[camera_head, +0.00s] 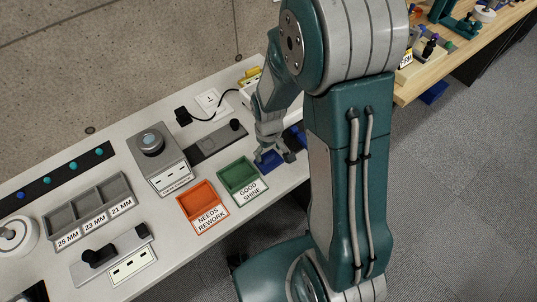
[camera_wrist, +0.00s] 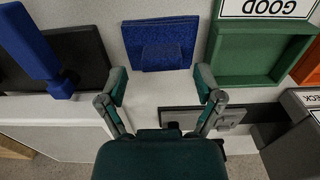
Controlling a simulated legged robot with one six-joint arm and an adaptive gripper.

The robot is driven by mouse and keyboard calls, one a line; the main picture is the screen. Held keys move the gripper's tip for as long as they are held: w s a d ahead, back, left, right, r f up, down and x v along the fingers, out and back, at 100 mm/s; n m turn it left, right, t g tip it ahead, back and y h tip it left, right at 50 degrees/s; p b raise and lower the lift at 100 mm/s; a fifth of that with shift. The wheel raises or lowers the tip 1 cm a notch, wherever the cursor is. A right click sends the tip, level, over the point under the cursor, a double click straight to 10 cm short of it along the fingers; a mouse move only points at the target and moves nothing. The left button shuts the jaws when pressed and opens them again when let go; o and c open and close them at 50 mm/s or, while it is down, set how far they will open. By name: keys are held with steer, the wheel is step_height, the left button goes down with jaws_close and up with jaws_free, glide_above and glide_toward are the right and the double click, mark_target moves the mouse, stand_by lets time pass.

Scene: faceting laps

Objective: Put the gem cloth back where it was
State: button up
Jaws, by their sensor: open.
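A blue cloth (camera_wrist: 160,57), which looks like the gem cloth, lies on the white bench in the wrist view, with a smaller raised piece of the same blue at its near middle. In the head view the blue cloth (camera_head: 269,162) shows beside the green tray, partly covered by my gripper. My gripper (camera_head: 272,149) is low over it. In the wrist view my gripper (camera_wrist: 162,86) is open, its two fingers spread to either side of the cloth's near edge, with nothing between the tips. Whether the fingertips touch the bench cannot be told.
The green GOOD SHINE tray (camera_head: 239,174) and orange NEEDS REWORK tray (camera_head: 203,204) look empty. A blue-handled tool (camera_wrist: 42,50) lies over a dark tray (camera_wrist: 84,52) beside the cloth. A grey machine (camera_head: 158,160) and a three-part grey rack (camera_head: 88,209) stand further left.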

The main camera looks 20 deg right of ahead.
step_height(320, 180, up, 10)
steer(key=f, duration=0.1)
step_height(320, 180, up, 10)
steer(key=m+t, duration=0.1)
steer(key=t, duration=0.1)
glide_above(269, 155)
steer(key=s, duration=0.5)
steer(key=s+r+m+t, duration=0.2)
steer(key=s+r+t, duration=0.1)
steer(key=s+r, duration=0.4)
steer(key=shift+s+r+m+t, duration=0.3)
steer(key=shift+s, duration=0.85)
